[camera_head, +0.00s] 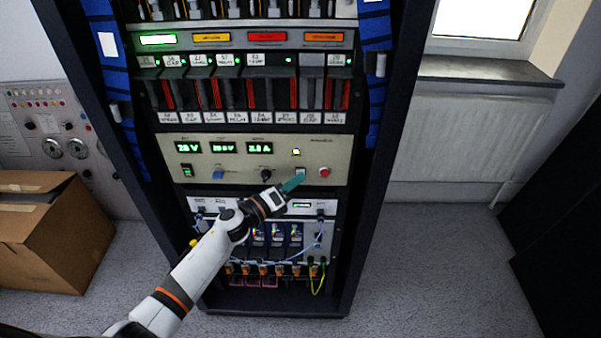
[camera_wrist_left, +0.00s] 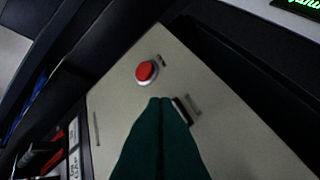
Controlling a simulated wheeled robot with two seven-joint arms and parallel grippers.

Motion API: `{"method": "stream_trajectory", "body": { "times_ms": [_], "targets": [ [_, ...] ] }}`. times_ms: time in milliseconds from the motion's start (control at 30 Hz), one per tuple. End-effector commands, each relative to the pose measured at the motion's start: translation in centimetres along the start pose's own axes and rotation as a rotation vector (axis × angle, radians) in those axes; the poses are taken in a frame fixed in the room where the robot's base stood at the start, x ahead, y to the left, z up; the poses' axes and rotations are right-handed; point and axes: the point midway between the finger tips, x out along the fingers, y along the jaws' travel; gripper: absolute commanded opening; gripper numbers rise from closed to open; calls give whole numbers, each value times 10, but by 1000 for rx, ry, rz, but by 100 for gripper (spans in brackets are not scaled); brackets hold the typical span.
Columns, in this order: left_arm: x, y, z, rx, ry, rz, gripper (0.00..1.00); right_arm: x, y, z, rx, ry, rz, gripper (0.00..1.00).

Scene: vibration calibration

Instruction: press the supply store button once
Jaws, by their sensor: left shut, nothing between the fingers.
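The power supply (camera_head: 225,170) is a beige panel in the rack with green displays reading about 28 V and 3.0 A. Toward its right end are a small pale button (camera_head: 300,172) and a red round button (camera_head: 324,171). The labels are too small to tell which is store. My left gripper (camera_head: 298,179) is shut and empty, its green fingertips at the pale button's lower edge. In the left wrist view the fingertips (camera_wrist_left: 161,101) lie beside a dark-edged button (camera_wrist_left: 181,110), partly hidden by them; contact cannot be told. The red button (camera_wrist_left: 146,72) stands clear of them. My right gripper is not in view.
Blue and black knobs (camera_head: 218,174) and a green-lit switch (camera_head: 187,170) sit left on the panel. Below is a unit with cables (camera_head: 318,235). Dark rack posts (camera_head: 385,190) flank the panel. A cardboard box (camera_head: 55,240) stands left on the floor.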

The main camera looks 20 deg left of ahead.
Motion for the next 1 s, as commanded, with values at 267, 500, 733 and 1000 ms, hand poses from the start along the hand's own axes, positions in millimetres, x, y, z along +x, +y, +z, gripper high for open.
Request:
{"method": "stream_trajectory", "body": {
  "times_ms": [267,500,733,1000],
  "targets": [
    [-8,6,6,0,0,0,0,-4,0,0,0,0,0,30],
    [-8,6,6,0,-1,0,0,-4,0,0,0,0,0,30],
    [-21,16,15,-2,-2,0,0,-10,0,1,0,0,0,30],
    [-39,28,28,-1,-1,0,0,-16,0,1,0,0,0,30]
  ]
}}
